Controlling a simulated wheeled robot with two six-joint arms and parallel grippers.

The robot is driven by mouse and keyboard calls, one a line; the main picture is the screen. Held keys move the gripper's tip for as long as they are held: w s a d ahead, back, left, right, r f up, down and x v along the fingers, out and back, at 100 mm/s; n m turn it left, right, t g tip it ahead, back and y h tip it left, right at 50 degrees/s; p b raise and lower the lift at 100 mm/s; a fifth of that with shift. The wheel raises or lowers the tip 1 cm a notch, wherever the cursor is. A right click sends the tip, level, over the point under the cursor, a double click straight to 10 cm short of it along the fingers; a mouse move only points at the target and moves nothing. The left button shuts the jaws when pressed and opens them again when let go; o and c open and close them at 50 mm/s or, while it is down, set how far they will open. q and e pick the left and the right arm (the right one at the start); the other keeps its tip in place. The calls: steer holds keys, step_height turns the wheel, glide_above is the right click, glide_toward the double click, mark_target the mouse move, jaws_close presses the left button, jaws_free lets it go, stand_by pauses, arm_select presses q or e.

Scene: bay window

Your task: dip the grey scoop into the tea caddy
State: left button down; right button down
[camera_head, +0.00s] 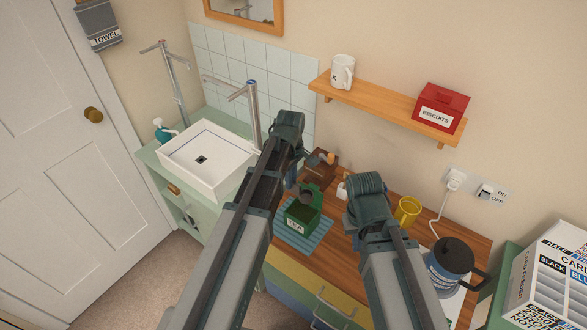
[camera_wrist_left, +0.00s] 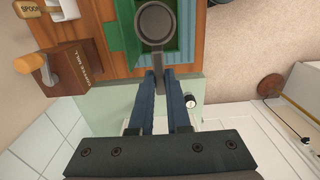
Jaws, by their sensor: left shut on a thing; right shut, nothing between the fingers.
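The green tea caddy (camera_head: 301,218) stands open on a blue striped mat (camera_head: 318,240) on the wooden counter. My left gripper (camera_wrist_left: 160,78) is shut on the handle of the grey scoop (camera_wrist_left: 155,23). In the left wrist view the scoop's round bowl overlaps the open green caddy (camera_wrist_left: 182,42); I cannot tell whether it is above the rim or inside.
A brown coffee mill (camera_wrist_left: 75,68) stands close beside the caddy. A yellow mug (camera_head: 407,211) and a blue lidded jug (camera_head: 450,262) are to the right. A shelf (camera_head: 385,102) with a white mug and red biscuit tin hangs above. The white sink (camera_head: 208,158) is at left.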

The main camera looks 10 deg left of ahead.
mark_target(304, 198)
stand_by(0.3)
